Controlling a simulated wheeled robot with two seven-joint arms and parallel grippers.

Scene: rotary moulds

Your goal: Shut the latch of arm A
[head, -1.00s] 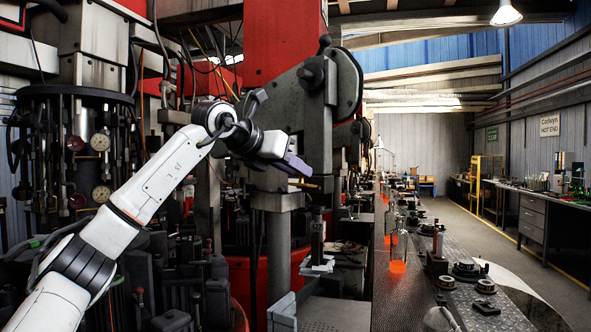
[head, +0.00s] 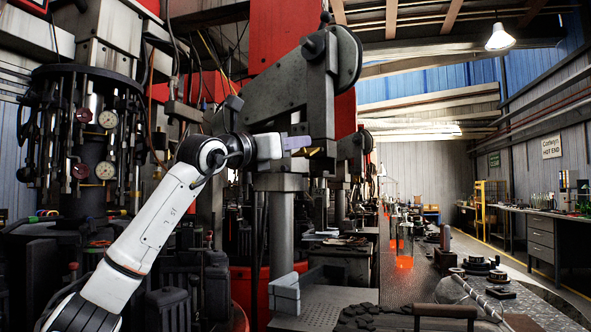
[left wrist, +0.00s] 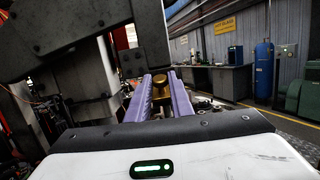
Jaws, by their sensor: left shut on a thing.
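My left gripper (head: 308,146) is raised in front of the large grey machine arm (head: 275,90), beside its lower edge. I see no label telling whether this is arm A. In the left wrist view, the purple fingers (left wrist: 160,79) are closed on a brass-coloured round knob (left wrist: 159,88), which sits between their tips. I take it for the latch knob; its mounting is mostly hidden by the fingers. In the head view the knob is too small to make out. Whether the latch is open or shut cannot be told.
A grey upright post (head: 281,235) stands below the machine arm. A perforated plate (head: 320,307) lies at the front. A metal bench (head: 405,285) with glowing orange glass (head: 404,261) runs to the right. Hoses and gauges (head: 106,119) crowd the left. The aisle at right is clear.

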